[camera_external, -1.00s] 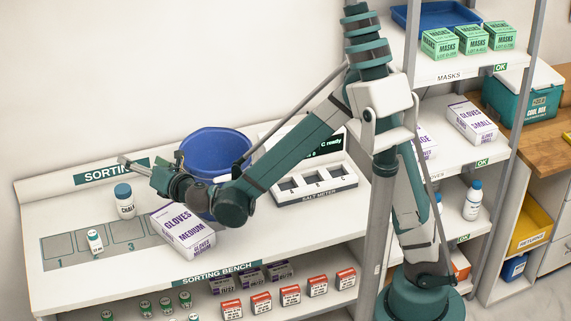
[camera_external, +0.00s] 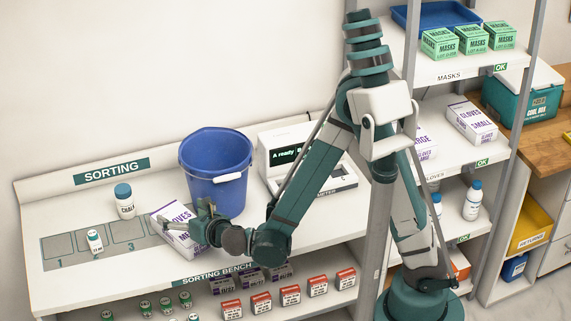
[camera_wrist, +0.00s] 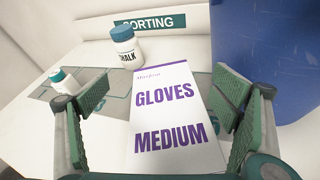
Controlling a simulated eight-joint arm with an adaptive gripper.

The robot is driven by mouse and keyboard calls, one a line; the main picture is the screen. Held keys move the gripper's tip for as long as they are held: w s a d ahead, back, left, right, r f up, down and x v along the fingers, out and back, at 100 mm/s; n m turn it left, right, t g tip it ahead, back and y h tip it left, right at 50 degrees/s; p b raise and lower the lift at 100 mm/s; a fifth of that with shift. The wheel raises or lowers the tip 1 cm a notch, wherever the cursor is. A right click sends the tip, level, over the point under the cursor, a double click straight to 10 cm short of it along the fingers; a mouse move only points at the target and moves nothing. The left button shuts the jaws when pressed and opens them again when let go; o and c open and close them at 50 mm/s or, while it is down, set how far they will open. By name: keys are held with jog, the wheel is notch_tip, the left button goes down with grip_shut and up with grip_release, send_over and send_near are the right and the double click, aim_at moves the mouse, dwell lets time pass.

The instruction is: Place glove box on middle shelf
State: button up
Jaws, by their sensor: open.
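The white glove box (camera_external: 178,238) with purple "GLOVES MEDIUM" print lies on the sorting bench, in front of the blue bucket. In the wrist view the glove box (camera_wrist: 170,115) lies between my two open fingers, with a gap on each side. My gripper (camera_external: 200,218) is open at the box's right end and partly hides it in the external view; in the wrist view its green finger pads (camera_wrist: 160,100) show left and right. The middle shelf (camera_external: 455,151) of the rack at right holds a "GLOVES SMALL" box (camera_external: 472,122) and a "LARGE" box (camera_external: 428,142) partly hidden by my arm.
A blue bucket (camera_external: 214,160) stands just behind the box. A chalk bottle (camera_external: 124,203) and a small bottle (camera_external: 95,242) stand to the left. The scale (camera_external: 300,165) is behind my arm. A rack post (camera_external: 380,225) stands between bench and shelves.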

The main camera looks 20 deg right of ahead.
jog(key=shift+s+d+f+n, duration=0.3)
jog(key=shift+s+f, duration=0.25)
jog(key=shift+s, duration=0.15)
jog(key=shift+n+t+y, duration=0.3)
jog(key=shift+n+t, duration=0.2)
jog(key=shift+n, duration=0.4)
jog(key=s, duration=0.1)
jog(key=s+d+f+b, duration=0.1)
jog(key=s+f+b, duration=0.1)
jog(key=s, duration=0.1)
jog(key=shift+d, duration=0.2)
jog(key=shift+s+d, duration=0.2)
jog(key=shift+s, duration=0.1)
jog(key=shift+b+x, duration=0.6)
jog(key=shift+x, duration=1.95)
jog(key=c, duration=1.3)
jog(key=shift+r, duration=0.1)
